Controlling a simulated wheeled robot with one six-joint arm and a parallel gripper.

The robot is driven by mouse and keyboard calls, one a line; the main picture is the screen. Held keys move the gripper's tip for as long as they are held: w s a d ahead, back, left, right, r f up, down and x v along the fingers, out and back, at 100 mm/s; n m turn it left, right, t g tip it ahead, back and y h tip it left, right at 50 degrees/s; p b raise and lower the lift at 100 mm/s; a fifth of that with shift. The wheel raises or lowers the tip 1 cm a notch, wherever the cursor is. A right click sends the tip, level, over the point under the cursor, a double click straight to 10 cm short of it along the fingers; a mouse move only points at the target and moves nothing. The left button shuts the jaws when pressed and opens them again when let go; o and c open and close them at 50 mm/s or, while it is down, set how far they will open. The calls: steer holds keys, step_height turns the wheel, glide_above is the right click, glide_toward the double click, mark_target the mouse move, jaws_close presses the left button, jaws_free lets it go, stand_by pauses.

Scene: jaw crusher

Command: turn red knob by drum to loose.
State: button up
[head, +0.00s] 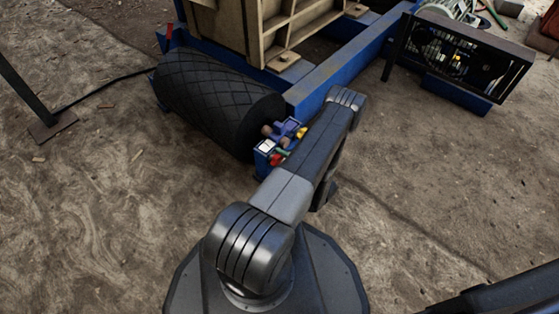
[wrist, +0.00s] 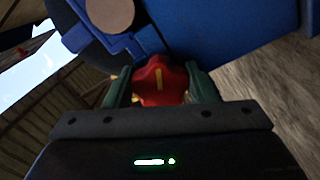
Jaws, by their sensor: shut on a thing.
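The red knob (wrist: 160,84) shows in the wrist view, with a yellow mark on its face. My gripper (wrist: 158,92) is shut on it, one green finger on each side. In the head view the red knob (head: 276,159) is a small red spot on the blue control box (head: 264,158) at the end of the black drum (head: 218,104). My arm hides part of that box and the gripper in the head view.
A blue frame beam (head: 325,82) runs behind my arm, with a beige crusher body (head: 265,30) above it. A black guarded unit (head: 455,58) stands at the right. A post with a foot plate (head: 52,124) stands at the left. The dirt ground between is mostly clear.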

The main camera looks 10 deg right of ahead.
steer(key=shift+n, duration=0.9)
steer(key=o, duration=1)
steer(key=p+v, duration=0.3)
steer(key=v, duration=1.1)
steer(key=shift+w, duration=0.1)
steer(key=b+x, duration=0.3)
steer(key=x, duration=1.1)
steer(key=shift+d, duration=0.1)
